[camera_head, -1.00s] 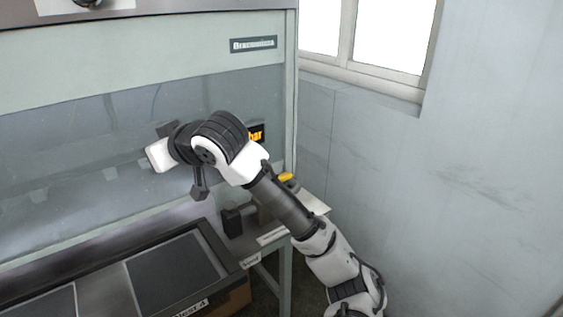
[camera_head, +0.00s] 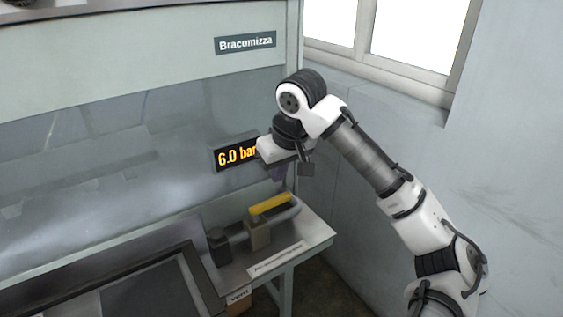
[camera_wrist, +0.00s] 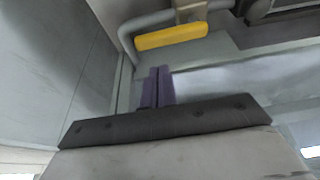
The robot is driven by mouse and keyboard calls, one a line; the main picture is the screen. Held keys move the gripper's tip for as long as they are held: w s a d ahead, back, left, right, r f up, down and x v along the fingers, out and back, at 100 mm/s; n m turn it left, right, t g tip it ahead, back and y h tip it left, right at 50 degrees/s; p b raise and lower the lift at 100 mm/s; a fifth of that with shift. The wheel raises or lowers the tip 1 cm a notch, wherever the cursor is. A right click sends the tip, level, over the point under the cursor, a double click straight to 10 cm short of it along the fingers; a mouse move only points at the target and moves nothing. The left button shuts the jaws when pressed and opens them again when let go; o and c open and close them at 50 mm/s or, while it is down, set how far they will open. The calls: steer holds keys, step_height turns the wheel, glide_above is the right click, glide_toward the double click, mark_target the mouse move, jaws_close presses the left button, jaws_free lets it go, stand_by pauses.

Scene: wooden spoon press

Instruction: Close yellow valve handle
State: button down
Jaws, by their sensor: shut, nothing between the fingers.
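The yellow valve handle (camera_head: 270,204) sits on a valve on a grey pipe, on the small side table at the right end of the press. It lies along the pipe. The handle also shows in the wrist view (camera_wrist: 171,36), just beyond the fingertips. My gripper (camera_head: 278,174) is above the handle and apart from it, its purple fingers pointing down. In the wrist view the purple fingers (camera_wrist: 157,72) are together with nothing between them.
A display (camera_head: 235,153) reading "6.0 bar" is on the press panel, partly covered by my wrist. The side table (camera_head: 314,232) carries a label. A dark block (camera_head: 219,247) stands at the pipe's left end. The wall (camera_head: 500,190) is to the right.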

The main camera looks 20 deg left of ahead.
mark_target(271, 208)
steer(key=x, duration=0.6)
steer(key=shift+p, duration=0.45)
steer(key=shift+w, duration=0.15)
